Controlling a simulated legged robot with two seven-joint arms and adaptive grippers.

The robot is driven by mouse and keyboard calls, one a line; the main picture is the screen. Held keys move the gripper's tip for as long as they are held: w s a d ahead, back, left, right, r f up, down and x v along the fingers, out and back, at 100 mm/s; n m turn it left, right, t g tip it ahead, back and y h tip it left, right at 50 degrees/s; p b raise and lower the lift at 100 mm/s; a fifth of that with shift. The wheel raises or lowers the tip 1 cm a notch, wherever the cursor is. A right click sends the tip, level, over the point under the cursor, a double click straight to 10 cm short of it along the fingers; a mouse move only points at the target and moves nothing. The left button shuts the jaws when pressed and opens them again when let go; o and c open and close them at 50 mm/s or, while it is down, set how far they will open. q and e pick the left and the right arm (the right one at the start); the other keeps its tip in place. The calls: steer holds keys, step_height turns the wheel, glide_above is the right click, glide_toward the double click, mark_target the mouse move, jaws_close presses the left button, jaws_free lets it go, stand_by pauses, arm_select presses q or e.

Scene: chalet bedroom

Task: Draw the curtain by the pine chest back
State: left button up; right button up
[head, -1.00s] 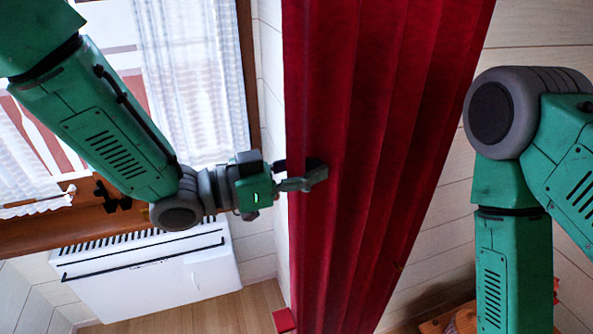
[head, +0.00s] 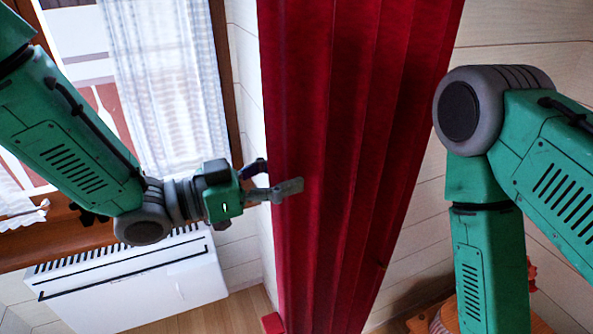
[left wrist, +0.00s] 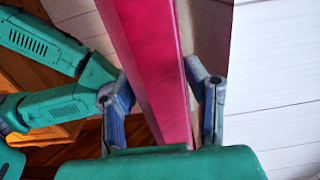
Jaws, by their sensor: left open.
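The red curtain (head: 345,120) hangs in long folds down the middle of the head view. My left gripper (head: 277,177) is at its left edge and open. One finger lies in front of the cloth; the other is at the edge, partly hidden. In the left wrist view the curtain (left wrist: 150,60) runs between the two spread fingers of my left gripper (left wrist: 162,88), with a gap at the right finger. A wooden surface (head: 418,320), perhaps the pine chest, shows at the bottom right, mostly hidden by my right arm. My right gripper is out of view.
A window with a sheer white curtain (head: 165,80) is at the left, above a wooden sill (head: 50,240). A white heater (head: 130,285) stands below it. An orange patterned thing (head: 445,315) is at the bottom right. Pale plank wall (head: 510,85) lies behind the curtain.

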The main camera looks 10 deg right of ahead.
arm_select(q)
steer(key=v, duration=0.9)
steer(key=shift+a, duration=0.3)
steer(key=shift+f, duration=0.1)
steer(key=s+a+f+n+t+y+b, duration=0.1)
steer(key=s+a+f+n+y+b, duration=0.25)
steer(key=f, duration=1.05)
steer(key=a+f+n+t+y+b, duration=0.15)
steer(key=a+f+n+y, duration=0.4)
steer(key=f, duration=0.75)
steer(key=s+a+f+n+g+y+b, duration=0.2)
steer(key=s+a+f, duration=0.4)
steer(key=s+f, duration=0.3)
steer(key=s+a+f+n+g+y+b, duration=0.3)
steer(key=s+a+f+g+y, duration=0.2)
steer(key=s+f, duration=0.4)
steer(key=s+a+y, duration=0.1)
steer(key=s+a, duration=0.1)
steer(key=shift+s+a+b, duration=0.25)
steer(key=shift+s+b, duration=0.1)
steer(key=shift+w+f, duration=0.15)
